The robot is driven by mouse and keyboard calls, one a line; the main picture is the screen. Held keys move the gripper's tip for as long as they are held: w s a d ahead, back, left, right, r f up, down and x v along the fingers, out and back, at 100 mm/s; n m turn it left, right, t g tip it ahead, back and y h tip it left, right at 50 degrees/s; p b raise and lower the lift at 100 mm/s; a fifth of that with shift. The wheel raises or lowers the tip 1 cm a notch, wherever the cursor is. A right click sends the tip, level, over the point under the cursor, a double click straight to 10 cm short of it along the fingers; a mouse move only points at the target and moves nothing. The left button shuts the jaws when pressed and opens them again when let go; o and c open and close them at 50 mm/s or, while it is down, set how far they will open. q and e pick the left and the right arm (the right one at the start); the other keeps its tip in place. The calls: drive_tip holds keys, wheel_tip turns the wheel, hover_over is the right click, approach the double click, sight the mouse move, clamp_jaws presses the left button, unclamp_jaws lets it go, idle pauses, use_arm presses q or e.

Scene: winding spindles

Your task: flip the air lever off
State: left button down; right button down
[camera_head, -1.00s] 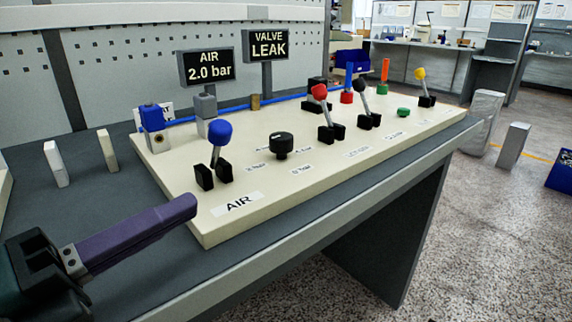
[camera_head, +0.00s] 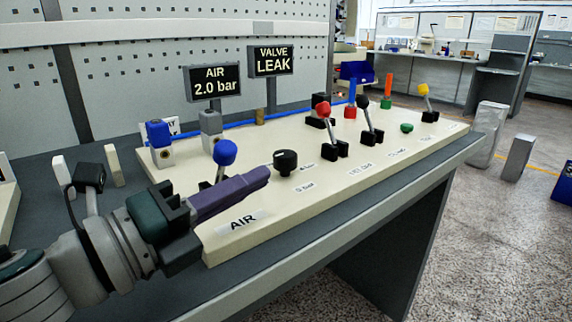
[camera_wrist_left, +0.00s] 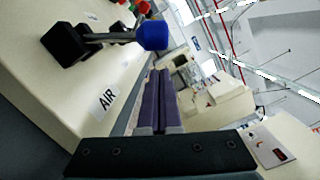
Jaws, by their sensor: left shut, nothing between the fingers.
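The air lever has a blue ball knob (camera_head: 224,152) on a metal rod, above the AIR label (camera_head: 242,221) on the cream panel. Its black base is mostly hidden behind my left gripper in the head view. My left gripper (camera_head: 266,176) is shut and empty, its purple fingers together just in front of and right of the knob. In the left wrist view, the blue knob (camera_wrist_left: 153,35) is beyond and left of the fingertips (camera_wrist_left: 159,74), and its rod leans toward them. I cannot tell whether they touch. The air display (camera_head: 213,80) reads 2.0 bar.
A black rotary knob (camera_head: 285,161) stands close to the fingertips. Red-, black- and yellow-knobbed levers stand farther right; the nearest is the red one (camera_head: 323,108). The valve display (camera_head: 272,61) reads LEAK. A blue-topped fitting (camera_head: 159,134) stands at the panel's left.

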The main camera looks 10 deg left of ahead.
sight(222, 148)
use_arm(q)
drive_tip(key=shift+w+a+r, duration=0.1)
drive_tip(key=shift+a+r, duration=0.15)
drive_tip(key=shift+a, duration=0.4)
drive_tip(key=shift+a+r, duration=0.25)
drive_tip(key=shift+a, duration=0.35)
drive_tip(key=shift+a+r+n+p, duration=0.1)
drive_tip(key=shift+r+n+p, duration=0.1)
drive_tip(key=shift+n+p, duration=0.25)
drive_tip(key=shift+w+a+r+n+p, duration=0.15)
drive_tip(key=shift+w+r+n+p, duration=0.15)
drive_tip(key=shift+p, duration=0.25)
drive_tip(key=shift+w+a+r+n+y+p, duration=0.15)
drive_tip(key=shift+a+r+n+p, duration=0.15)
drive_tip(key=shift+n+p, duration=0.3)
drive_tip(key=shift+w+a+r+n+y+p, duration=0.1)
drive_tip(key=shift+a+r+n+y+p, duration=0.15)
drive_tip(key=shift+n+p, duration=0.35)
drive_tip(key=shift+w+a+r+n+g+p, duration=0.15)
drive_tip(key=shift+w+a+n+p, duration=0.45)
drive_tip(key=shift+n, duration=0.6)
drive_tip(key=shift+w+a+r+n+g+p, duration=0.1)
drive_tip(key=shift+w+a+n+g+p, duration=0.15)
drive_tip(key=shift+w+a+n, duration=0.6)
drive_tip(key=shift+w+a+r+n+g+p, duration=0.15)
drive_tip(key=shift+w+a+n+p, duration=0.25)
drive_tip(key=shift+a+n, duration=0.75)
